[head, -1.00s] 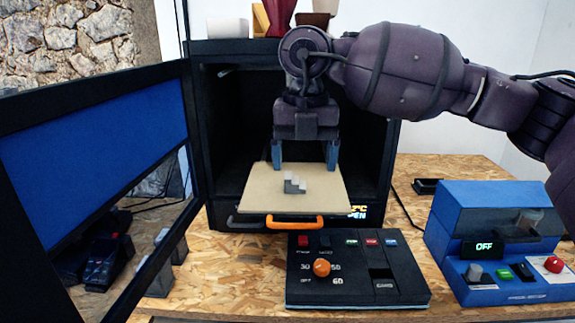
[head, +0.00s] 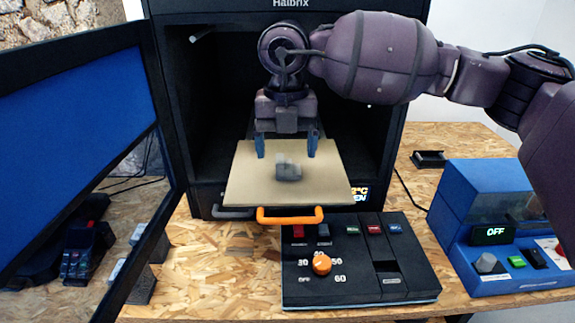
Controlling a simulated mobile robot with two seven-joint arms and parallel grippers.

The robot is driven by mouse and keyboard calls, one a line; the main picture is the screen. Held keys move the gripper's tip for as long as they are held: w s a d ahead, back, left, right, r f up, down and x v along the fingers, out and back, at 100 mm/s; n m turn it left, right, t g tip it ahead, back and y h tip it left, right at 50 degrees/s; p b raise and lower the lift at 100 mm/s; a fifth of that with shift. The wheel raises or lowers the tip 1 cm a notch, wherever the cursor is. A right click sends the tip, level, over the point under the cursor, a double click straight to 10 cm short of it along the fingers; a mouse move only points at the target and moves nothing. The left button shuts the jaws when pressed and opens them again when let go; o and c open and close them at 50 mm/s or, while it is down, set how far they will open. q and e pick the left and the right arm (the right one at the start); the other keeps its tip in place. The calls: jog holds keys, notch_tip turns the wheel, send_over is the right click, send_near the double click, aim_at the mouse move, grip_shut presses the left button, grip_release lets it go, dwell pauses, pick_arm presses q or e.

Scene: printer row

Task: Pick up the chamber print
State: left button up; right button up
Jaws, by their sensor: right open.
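The chamber print is a small grey stepped block (head: 288,170) on the beige build plate (head: 245,185), which sticks out of the front of the black printer chamber (head: 170,130). My right gripper (head: 287,148) points down in front of the chamber opening, with its two blue fingers apart and nothing between them. In the picture the fingertips are just above and behind the print; I cannot tell their exact height over the plate. My left gripper does not show.
The printer's door with a blue pane (head: 75,150) stands open at left. An orange handle (head: 290,215) is at the plate's front. A black control box (head: 360,265) and a blue machine marked OFF (head: 500,200) stand in front and at right.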

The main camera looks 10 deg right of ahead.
aim_at(289, 168)
jog(key=shift+w+d+f, duration=0.1)
jog(key=shift+f, duration=0.45)
jog(key=f, duration=0.2)
jog(key=f+p, duration=0.1)
jog(key=shift+w+d+f, duration=0.2)
jog(key=shift+w, duration=0.05)
jog(key=shift+f, duration=0.3)
jog(key=shift+c, duration=0.6)
jog(key=c, duration=0.9)
